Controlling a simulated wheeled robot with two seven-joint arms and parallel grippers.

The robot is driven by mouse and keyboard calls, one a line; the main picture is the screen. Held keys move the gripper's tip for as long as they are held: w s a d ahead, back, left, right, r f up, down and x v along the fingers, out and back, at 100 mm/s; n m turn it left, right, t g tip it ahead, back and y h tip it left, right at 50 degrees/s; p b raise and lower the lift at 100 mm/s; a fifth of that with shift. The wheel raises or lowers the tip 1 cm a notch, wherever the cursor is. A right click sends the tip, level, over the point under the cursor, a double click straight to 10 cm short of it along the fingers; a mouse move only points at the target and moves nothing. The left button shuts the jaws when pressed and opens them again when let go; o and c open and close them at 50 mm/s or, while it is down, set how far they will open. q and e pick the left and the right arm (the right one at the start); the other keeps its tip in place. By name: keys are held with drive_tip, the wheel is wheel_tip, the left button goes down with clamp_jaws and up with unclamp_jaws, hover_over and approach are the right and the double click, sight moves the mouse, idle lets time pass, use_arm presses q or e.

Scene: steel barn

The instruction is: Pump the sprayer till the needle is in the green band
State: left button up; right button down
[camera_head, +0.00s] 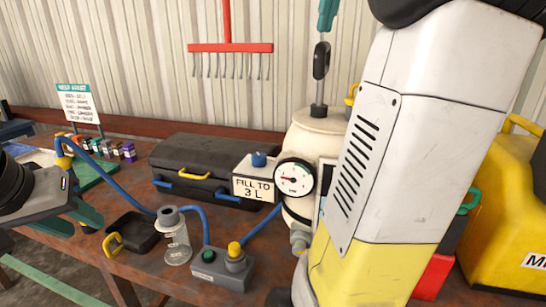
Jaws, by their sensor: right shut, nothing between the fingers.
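The sprayer (318,130) is a cream tank standing on the bench behind my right arm, which hides much of its right side. Its black pump handle (321,60) stands upright on a rod above the tank top. My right gripper (326,18) shows only as teal fingers at the top edge, shut and empty, just above the pump handle. My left gripper (82,222) is at the left edge, fingers apart and empty, over the bench front.
A sign box (256,188) reads "FILL TO 3 L". A yellow container (510,215) stands at right.

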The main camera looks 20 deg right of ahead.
drive_tip(key=shift+f, duration=0.1)
idle(0.5)
idle(2.6)
idle(0.5)
drive_tip(key=shift+f, duration=3.5)
drive_tip(key=shift+r, duration=0.1)
drive_tip(key=shift+r, duration=3.5)
drive_tip(key=shift+f, duration=0.1)
